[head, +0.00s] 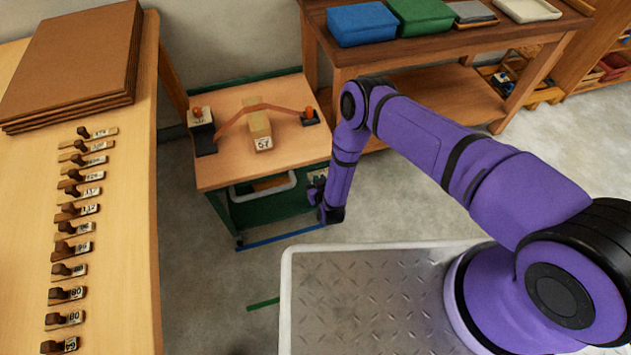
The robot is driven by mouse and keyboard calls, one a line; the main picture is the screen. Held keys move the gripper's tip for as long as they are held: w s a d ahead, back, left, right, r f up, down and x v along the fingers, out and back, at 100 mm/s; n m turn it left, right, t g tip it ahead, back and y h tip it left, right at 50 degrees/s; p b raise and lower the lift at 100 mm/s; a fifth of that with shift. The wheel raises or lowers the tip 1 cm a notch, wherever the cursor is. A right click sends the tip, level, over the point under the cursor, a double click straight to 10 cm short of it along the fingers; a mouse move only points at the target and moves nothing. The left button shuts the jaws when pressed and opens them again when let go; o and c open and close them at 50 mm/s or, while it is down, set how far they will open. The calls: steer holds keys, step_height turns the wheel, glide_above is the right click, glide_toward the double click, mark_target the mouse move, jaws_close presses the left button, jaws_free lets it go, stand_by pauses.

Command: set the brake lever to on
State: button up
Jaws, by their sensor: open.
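A wheeled cart (225,173) with a wooden top and dark green frame stands at centre left. No part of it is clearly marked as the brake lever. A small grey fitting (316,178) sits on its right side, partly hidden by my gripper; its setting cannot be read. A blue bar (285,237) runs low along the cart's near side. My gripper (328,216) hangs pointing down at the cart's near right corner, beside the grey fitting, and holds nothing that I can see. Whether it touches the cart cannot be told.
On the cart top are a wooden block (258,131) marked 57, an orange strap (232,121) and knobbed holders. A bench (140,190) with numbered pieces is left. A shelf table (440,45) stands behind.

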steer(key=v, duration=1)
